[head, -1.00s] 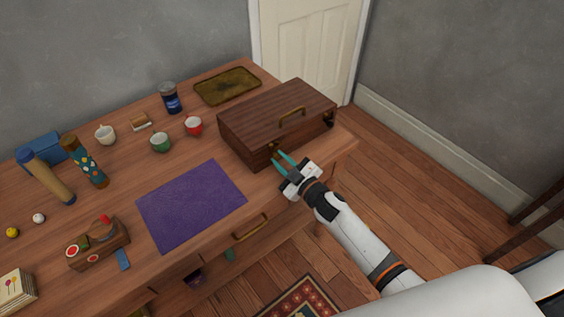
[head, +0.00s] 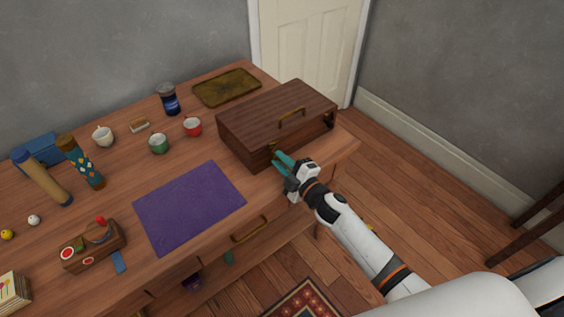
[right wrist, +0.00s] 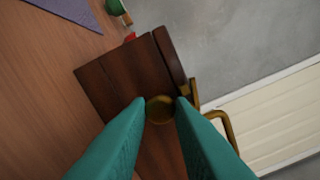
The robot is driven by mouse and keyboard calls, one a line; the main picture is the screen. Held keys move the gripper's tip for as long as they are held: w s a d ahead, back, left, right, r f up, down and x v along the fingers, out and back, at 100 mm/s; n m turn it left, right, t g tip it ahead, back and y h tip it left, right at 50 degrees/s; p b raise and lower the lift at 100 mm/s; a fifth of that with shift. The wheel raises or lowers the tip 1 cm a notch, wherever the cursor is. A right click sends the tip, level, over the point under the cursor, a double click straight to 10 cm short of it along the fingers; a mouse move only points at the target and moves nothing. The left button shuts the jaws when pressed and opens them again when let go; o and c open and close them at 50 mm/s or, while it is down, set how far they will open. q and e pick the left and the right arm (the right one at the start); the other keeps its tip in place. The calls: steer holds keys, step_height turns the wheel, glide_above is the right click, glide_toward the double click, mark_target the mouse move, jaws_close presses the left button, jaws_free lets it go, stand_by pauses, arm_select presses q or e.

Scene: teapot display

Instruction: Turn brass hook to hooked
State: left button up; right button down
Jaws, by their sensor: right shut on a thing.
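The dark wooden box (head: 250,135) stands shut at the right end of the table. My right gripper (head: 281,160) is at the box's front face, near its left corner. In the right wrist view, its teal fingertips close on the round brass hook (right wrist: 160,109), seen end-on between them. A brass fitting (right wrist: 193,92) sits beside the fingertips at the lid edge. I cannot tell whether the hook meets it. The brass carry handle (head: 292,117) is on the lid and also shows in the wrist view (right wrist: 230,128). My left gripper is out of view.
A purple mat (head: 190,207) lies left of my right gripper. A brass drawer handle (head: 249,229) is on the table front.

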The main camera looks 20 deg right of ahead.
steer(key=shift+f, duration=0.1)
steer(key=c, duration=1.3)
jaws_free()
steer(key=b+v, duration=0.1)
steer(key=v, duration=1.1)
